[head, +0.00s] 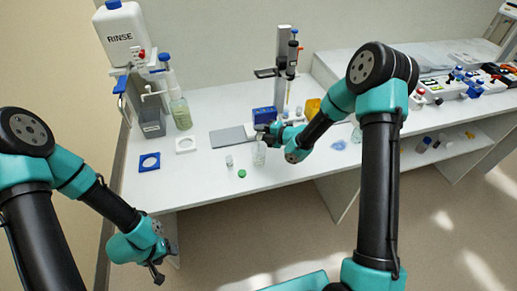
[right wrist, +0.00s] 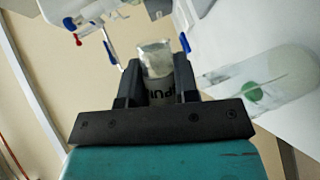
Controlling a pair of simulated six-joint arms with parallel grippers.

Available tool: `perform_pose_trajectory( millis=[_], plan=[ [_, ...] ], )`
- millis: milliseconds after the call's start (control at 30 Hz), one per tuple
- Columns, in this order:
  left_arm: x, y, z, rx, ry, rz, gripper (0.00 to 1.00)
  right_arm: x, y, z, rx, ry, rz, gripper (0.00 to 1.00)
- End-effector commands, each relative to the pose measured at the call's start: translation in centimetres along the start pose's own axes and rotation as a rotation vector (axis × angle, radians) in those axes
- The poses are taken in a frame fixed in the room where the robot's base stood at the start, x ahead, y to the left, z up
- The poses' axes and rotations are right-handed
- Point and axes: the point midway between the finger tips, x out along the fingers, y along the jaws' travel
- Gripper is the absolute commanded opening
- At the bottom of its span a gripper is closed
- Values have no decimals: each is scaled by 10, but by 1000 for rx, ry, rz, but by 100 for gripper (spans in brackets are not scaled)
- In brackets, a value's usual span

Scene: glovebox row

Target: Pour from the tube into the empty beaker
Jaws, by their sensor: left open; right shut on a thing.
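My right gripper (head: 264,130) is shut on a tube (right wrist: 155,62), a whitish vessel with a grey lettered band, seen between its fingers in the right wrist view. In the head view the tube is hard to make out. A clear glass beaker (head: 259,157) stands on the bench just below the right gripper. It also shows large at the right of the right wrist view (right wrist: 285,78), beside the tube. Whether it holds liquid is unclear. My left gripper (head: 160,272) is open and empty, low in front of the bench's left edge.
A green cap (head: 242,173) and a small clear vessel (head: 229,160) lie near the beaker. A grey plate (head: 230,137), blue box (head: 264,115) and stand (head: 282,80) are behind. A RINSE bottle (head: 120,35) and green-liquid bottle (head: 181,112) are at left.

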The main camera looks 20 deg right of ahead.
Motion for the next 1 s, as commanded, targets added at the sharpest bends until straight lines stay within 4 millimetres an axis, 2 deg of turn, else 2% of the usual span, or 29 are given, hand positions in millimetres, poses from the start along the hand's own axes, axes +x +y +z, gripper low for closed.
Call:
perform_pose_trajectory(
  millis=[1000],
  plan=[
    [0,0,0,0,0,0,58,-1,2,-1,-45,-9,19,2]
  ],
)
